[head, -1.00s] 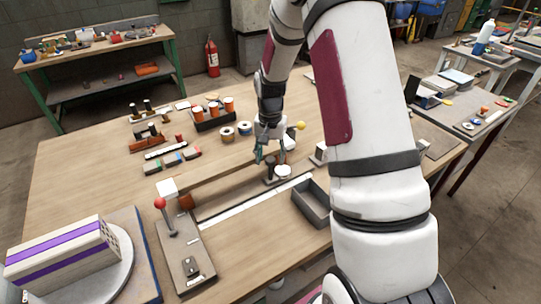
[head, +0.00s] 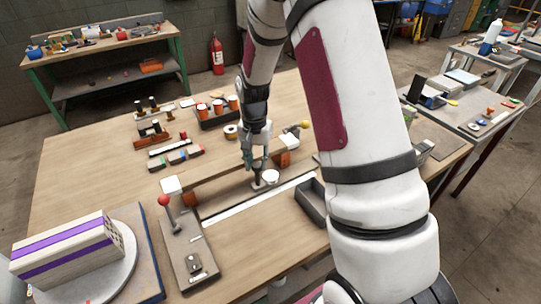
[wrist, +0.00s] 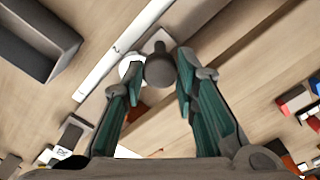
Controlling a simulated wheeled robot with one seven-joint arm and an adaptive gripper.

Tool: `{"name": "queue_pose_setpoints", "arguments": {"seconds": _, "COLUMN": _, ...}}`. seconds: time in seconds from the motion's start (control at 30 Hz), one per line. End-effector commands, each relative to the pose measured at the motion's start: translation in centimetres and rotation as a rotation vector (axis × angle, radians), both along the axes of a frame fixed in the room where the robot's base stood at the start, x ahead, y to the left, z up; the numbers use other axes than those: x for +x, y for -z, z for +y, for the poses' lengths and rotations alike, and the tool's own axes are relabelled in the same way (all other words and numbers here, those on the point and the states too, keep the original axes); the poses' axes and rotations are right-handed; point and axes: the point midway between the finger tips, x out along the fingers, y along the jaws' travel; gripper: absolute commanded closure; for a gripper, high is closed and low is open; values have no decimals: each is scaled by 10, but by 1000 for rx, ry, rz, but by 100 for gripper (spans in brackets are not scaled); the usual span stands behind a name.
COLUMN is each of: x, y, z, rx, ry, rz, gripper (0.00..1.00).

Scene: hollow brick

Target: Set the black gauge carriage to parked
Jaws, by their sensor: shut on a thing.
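The black gauge carriage (head: 259,185) sits on the long rail behind a white scale strip (head: 230,208), with a pale round disc (head: 270,176) beside its post. My gripper (head: 254,164) is down at the carriage, its fingers around the dark upright post. In the wrist view the post's round top (wrist: 158,66) lies between the teal fingers of my gripper (wrist: 157,80), and the disc (wrist: 127,68) shows at its left. A numeral 2 shows on the strip (wrist: 112,58). The fingers hide part of the carriage. I cannot read any parked mark.
Another orange block (head: 283,159) stands right of my gripper. A grey open tray (head: 312,204) lies in front of the rail, right.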

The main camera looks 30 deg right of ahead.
Motion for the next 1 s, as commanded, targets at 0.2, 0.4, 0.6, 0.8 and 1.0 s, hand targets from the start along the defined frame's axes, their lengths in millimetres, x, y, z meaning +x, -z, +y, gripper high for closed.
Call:
{"name": "queue_pose_setpoints", "arguments": {"seconds": 0.2, "x": 0, "y": 0, "z": 72, "rx": 0, "ry": -11, "rz": 1, "gripper": 100}}
{"name": "queue_pose_setpoints", "arguments": {"seconds": 0.4, "x": 0, "y": 1, "z": 127, "rx": 0, "ry": -8, "rz": 1, "gripper": 100}}
{"name": "queue_pose_setpoints", "arguments": {"seconds": 0.6, "x": 0, "y": 0, "z": 164, "rx": 1, "ry": -5, "rz": 1, "gripper": 100}}
{"name": "queue_pose_setpoints", "arguments": {"seconds": 0.8, "x": 0, "y": 0, "z": 182, "rx": 1, "ry": -1, "rz": 1, "gripper": 100}}
{"name": "queue_pose_setpoints", "arguments": {"seconds": 1.0, "x": 0, "y": 0, "z": 186, "rx": 1, "ry": -1, "rz": 1, "gripper": 100}}
